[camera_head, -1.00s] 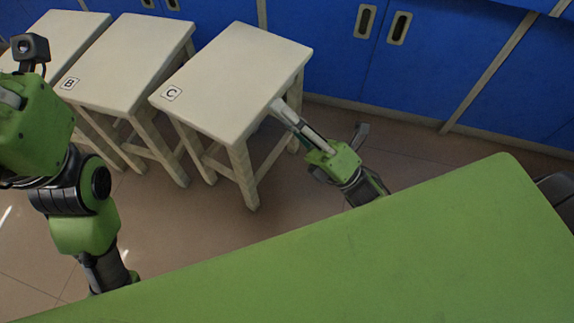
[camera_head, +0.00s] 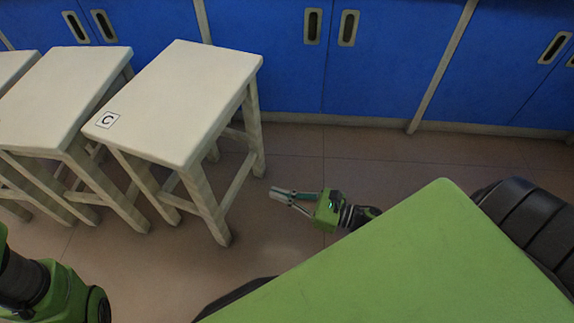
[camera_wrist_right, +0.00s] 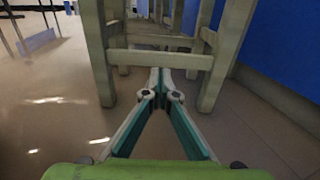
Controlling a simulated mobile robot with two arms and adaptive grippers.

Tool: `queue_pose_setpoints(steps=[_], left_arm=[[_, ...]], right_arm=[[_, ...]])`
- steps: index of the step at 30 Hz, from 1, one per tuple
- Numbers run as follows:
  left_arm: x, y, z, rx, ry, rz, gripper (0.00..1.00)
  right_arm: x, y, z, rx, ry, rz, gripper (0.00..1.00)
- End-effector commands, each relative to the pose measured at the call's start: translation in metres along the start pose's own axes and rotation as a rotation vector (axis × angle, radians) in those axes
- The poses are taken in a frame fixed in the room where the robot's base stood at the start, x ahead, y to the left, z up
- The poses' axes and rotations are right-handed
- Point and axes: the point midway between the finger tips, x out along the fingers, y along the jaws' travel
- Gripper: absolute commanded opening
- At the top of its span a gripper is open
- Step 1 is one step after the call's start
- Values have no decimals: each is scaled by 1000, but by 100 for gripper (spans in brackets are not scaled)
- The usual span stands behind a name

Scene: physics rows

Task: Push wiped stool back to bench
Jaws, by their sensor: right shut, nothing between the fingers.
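Stool C (camera_head: 180,100), off-white with a C label on its seat, stands upright in front of the blue cabinets. Its legs and rungs also show in the right wrist view (camera_wrist_right: 160,58). My right gripper (camera_head: 273,193) is shut and empty, low beside the stool's right side. A gap of floor shows between the fingertips and the stool's legs in the head view. In the right wrist view the closed fingertips (camera_wrist_right: 160,72) point between two of the legs, under the rung. My left gripper is out of view; only part of my left arm shows at bottom left.
Another off-white stool (camera_head: 60,95) stands close to the left of stool C, and part of a third (camera_head: 12,70) is at the left edge. Blue cabinets (camera_head: 400,60) line the back. Open tiled floor (camera_head: 370,155) lies to the right of stool C.

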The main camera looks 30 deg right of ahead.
Motion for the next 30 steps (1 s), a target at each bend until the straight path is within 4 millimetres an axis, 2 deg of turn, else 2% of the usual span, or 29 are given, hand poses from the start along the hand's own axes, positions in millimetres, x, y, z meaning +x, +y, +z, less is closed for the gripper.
queue_pose_setpoints(steps=[1,6,12,18,30], left_arm=[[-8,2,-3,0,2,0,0],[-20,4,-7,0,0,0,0],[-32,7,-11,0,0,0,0],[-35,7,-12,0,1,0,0],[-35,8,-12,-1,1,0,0]], right_arm=[[13,0,-3,-2,-5,3,0],[49,0,-2,-2,-4,2,0],[78,0,-2,0,-2,2,0],[89,0,-1,2,0,0,0],[90,0,0,2,0,0,0]])
